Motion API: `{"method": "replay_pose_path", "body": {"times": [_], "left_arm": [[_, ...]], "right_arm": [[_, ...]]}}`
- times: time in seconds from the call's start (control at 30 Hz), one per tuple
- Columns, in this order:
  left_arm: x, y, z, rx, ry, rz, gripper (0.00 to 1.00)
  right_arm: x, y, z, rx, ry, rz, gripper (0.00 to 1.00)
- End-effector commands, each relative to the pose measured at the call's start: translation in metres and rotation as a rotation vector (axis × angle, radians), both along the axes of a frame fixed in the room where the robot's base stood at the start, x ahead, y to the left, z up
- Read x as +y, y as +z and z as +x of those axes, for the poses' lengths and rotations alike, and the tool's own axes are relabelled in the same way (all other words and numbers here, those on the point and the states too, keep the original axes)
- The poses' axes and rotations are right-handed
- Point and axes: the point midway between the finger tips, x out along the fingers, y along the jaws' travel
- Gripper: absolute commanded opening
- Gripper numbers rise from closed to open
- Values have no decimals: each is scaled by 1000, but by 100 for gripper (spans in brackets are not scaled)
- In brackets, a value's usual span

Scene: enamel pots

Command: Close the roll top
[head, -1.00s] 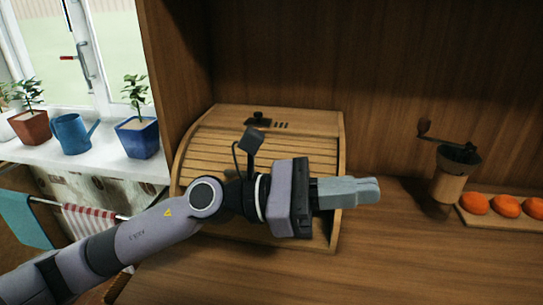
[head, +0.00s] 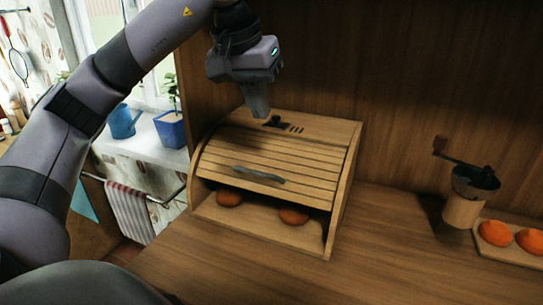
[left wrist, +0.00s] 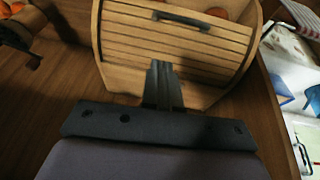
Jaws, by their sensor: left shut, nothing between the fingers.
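The wooden bread box (head: 343,200) stands on the counter in the head view. Its slatted roll top (head: 290,165) is partly down, with a grey handle (head: 258,174) near its lower edge and an open gap below. Two brown rolls show in the gap, a left one (head: 229,198) and a right one (head: 294,216). My left gripper (head: 259,112) is shut and empty, pointing down above the back of the box. In the left wrist view its closed fingers (left wrist: 160,75) overlap the slatted roll top (left wrist: 170,42), and the handle (left wrist: 183,19) lies beyond them. My right gripper is out of view.
A coffee grinder (head: 464,208) and a board with orange fruits (head: 496,233) are to the right. A wooden wall rises behind the box. A blue watering can (head: 122,122) and a blue plant pot (head: 171,129) stand on the sill. The counter in front is clear.

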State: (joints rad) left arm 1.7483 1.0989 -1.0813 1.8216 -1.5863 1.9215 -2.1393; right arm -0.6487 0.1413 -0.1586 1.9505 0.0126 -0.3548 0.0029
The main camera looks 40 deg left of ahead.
Motion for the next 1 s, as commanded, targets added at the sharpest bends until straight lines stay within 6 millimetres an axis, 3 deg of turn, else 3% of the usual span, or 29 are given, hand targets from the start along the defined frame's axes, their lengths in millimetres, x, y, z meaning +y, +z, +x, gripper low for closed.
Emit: {"method": "replay_pose_path", "body": {"times": [0.1,0.27,0.57,0.8,1.0], "left_arm": [[20,13,-9,10,14,63,0],[27,10,-11,20,16,85,0],[31,-37,4,23,16,82,0],[37,-80,20,23,18,83,0],[33,-104,10,19,17,85,0]], "right_arm": [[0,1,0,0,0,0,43],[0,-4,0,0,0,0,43],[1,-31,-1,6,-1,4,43],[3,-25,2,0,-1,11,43],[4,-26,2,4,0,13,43]]}}
